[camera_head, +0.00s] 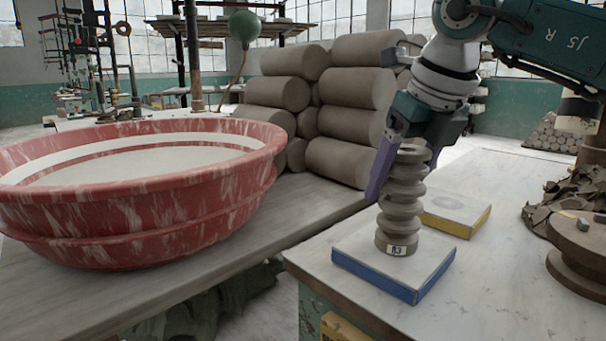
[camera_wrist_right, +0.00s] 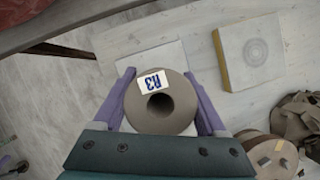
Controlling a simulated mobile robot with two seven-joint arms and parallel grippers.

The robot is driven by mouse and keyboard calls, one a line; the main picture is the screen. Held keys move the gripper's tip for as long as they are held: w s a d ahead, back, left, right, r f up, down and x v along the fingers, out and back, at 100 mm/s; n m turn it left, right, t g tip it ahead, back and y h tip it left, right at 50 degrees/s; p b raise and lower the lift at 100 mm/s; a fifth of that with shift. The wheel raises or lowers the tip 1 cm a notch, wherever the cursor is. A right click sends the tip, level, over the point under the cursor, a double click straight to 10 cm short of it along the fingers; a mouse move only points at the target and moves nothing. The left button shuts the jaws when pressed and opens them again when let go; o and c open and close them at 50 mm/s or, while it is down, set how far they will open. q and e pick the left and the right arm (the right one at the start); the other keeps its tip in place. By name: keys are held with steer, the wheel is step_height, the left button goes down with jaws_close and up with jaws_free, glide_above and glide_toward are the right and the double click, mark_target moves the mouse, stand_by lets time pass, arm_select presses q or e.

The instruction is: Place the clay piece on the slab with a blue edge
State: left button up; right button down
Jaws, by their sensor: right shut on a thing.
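The clay piece (camera_head: 400,205) is a grey-brown, ribbed, hollow column with a small white label near its foot. It stands about upright over the slab with a blue edge (camera_head: 345,258); its foot appears to touch the pale top, though a tiny gap cannot be ruled out. My right gripper (camera_head: 408,172) is shut on the clay piece, with purple fingers on either side. The wrist view looks down on its open end (camera_wrist_right: 160,105), which hides part of the slab (camera_wrist_right: 150,58). A purple sliver at that view's lower left may be my left gripper; its jaws cannot be made out.
A slab with a yellow edge (camera_head: 470,217) lies just behind. A large red basin (camera_head: 130,205) stands left on a lower bench, before stacked clay rolls (camera_head: 350,125). Clay trimmings (camera_head: 570,195) and a round brown stand (camera_head: 585,245) are at right.

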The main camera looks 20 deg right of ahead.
jaws_free()
steer(key=shift+r, duration=0.25)
steer(key=p+v, duration=0.2)
steer(key=v, duration=0.9)
steer(key=shift+s+r, duration=0.15)
steer(key=shift+r, duration=0.2)
